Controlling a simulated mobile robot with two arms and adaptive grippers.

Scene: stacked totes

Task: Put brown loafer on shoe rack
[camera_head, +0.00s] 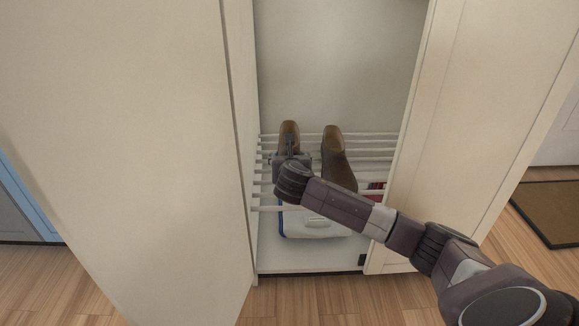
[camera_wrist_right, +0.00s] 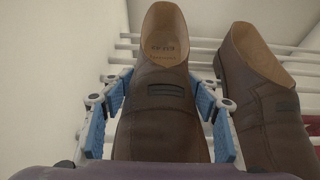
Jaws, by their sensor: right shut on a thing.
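A brown loafer (camera_wrist_right: 160,110) is between the fingers of my right gripper (camera_wrist_right: 162,102), which is shut on it. In the head view this loafer (camera_head: 289,131) is at the left end of the white shoe rack (camera_head: 375,143) inside the cabinet, partly hidden by my right gripper (camera_head: 290,156). Another brown loafer (camera_head: 335,160) rests on the rack just to the right; it also shows in the wrist view (camera_wrist_right: 265,95). I cannot tell whether the held loafer touches the bars. My left gripper is not in view.
The cabinet's left panel (camera_head: 238,120) is close beside the gripper. The open right door (camera_head: 470,130) flanks my right arm. A white and blue item (camera_head: 312,224) and a red item (camera_head: 376,187) are below the rack. A brown mat (camera_head: 550,210) lies at right.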

